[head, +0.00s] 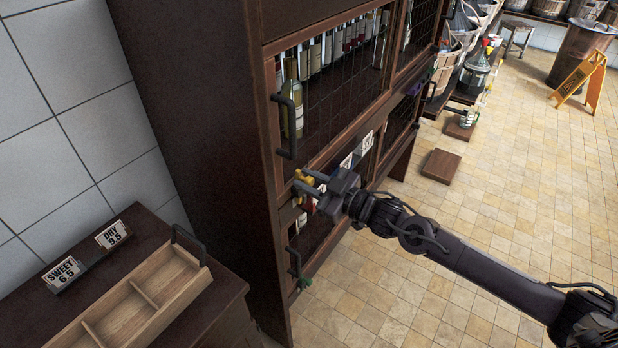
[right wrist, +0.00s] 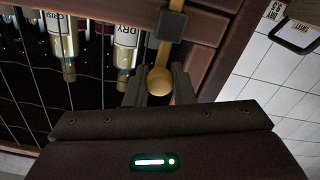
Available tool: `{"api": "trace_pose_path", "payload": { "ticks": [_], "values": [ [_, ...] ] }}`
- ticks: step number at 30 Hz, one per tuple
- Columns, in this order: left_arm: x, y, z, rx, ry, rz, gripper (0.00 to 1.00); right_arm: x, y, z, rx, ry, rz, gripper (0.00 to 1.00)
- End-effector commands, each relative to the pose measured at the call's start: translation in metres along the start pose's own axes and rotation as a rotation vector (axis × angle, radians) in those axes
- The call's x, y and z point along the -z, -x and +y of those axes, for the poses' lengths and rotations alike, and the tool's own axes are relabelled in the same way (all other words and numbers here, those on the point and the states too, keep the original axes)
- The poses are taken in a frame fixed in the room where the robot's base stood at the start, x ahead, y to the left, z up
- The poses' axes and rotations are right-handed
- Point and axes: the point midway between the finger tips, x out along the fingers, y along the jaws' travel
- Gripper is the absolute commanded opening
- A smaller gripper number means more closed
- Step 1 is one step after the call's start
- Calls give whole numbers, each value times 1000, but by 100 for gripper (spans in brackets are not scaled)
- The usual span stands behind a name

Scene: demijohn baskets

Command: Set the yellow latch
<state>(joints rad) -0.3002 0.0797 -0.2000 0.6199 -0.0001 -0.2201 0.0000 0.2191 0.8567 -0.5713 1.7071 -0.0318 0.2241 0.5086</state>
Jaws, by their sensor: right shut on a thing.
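The yellow latch (head: 303,177) is on the front of the dark wooden cabinet, near its left edge and between the upper and lower mesh doors. My right gripper (head: 311,186) is at the latch, and its fingers hide part of it. In the right wrist view the latch shows as a yellow bar with a round knob (right wrist: 160,80), running through a dark bracket (right wrist: 172,25). The fingers (right wrist: 158,92) are shut on the knob, one on each side. My left gripper is in neither view.
The cabinet's upper mesh door has a dark handle (head: 286,125) just above the latch. A lower handle (head: 294,262) has a green piece (head: 304,283) near it. A divided wooden tray (head: 140,303) is on the counter at left. The tiled floor at right is mostly clear.

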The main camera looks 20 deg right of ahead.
Motion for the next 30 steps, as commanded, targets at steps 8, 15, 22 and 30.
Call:
{"api": "trace_pose_path", "payload": {
  "ticks": [8,15,22,30],
  "values": [
    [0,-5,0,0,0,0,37,-10,1,-4,3,-3,-5,0],
    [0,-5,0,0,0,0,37,-9,1,-3,2,-2,-4,44],
    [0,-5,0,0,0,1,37,-8,1,-3,1,-2,-2,44],
    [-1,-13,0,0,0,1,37,-11,29,-4,3,1,-6,44]
  ]
}}
